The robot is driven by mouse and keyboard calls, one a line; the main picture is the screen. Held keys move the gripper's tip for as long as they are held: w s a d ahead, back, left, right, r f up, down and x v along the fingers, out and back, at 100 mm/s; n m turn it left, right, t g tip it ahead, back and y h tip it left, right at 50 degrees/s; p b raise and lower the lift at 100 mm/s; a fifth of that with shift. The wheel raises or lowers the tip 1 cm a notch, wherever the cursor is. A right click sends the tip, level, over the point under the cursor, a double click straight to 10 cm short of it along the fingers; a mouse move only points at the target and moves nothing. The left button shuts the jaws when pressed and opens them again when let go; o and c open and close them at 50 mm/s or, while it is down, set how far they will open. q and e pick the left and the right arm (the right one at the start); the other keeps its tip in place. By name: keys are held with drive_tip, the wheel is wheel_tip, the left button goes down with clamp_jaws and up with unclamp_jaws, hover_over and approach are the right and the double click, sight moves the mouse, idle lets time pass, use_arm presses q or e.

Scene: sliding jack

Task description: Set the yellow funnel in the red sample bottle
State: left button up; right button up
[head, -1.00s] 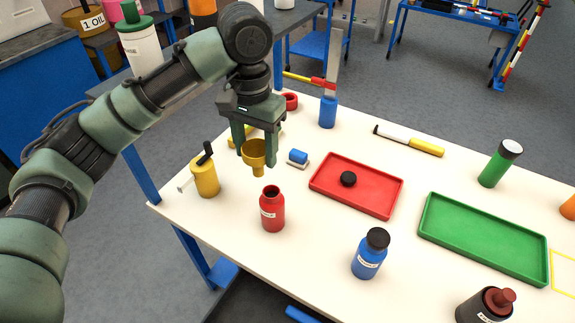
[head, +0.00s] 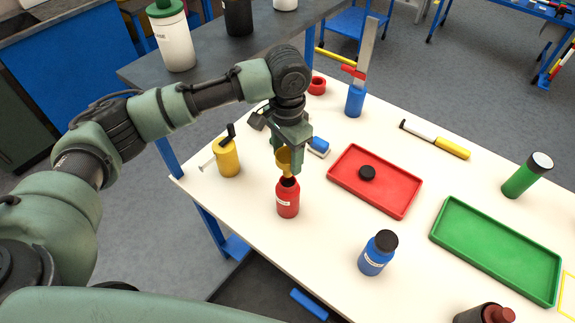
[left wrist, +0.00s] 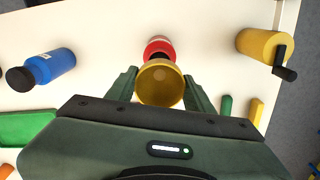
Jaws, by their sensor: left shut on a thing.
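The yellow funnel (head: 284,160) is held in my left gripper (head: 286,160), right above the red sample bottle (head: 288,200). The bottle stands upright on the white table with a white label and a dark open mouth. In the head view the funnel's lower end meets the bottle's mouth; I cannot tell how far the spout is inside. In the left wrist view the funnel's bowl (left wrist: 160,84) sits between the two fingers (left wrist: 160,92), with the red bottle (left wrist: 160,46) partly hidden behind it. My right gripper is not in view.
A yellow container with a crank (head: 227,157) stands to the left. A red tray (head: 375,203) with a black cap (head: 367,173) lies to the right. A blue bottle (head: 378,253) stands front right, and a green tray (head: 494,250) lies further right. The table (head: 325,245) is clear between the red and blue bottles.

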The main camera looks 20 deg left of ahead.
sight(287, 170)
use_arm(q)
drive_tip(key=shift+f, duration=0.7)
drive_tip(key=shift+f+p, duration=0.35)
drive_tip(key=shift+f, duration=1.45)
drive_tip(key=shift+f, duration=0.15)
drive_tip(key=o, duration=1.3)
drive_tip(key=shift+o, duration=0.2)
wheel_tip(287, 170, up, 12)
drive_tip(key=b, duration=0.2)
drive_tip(key=shift+r+b, duration=0.2)
drive_tip(key=shift+b, duration=0.15)
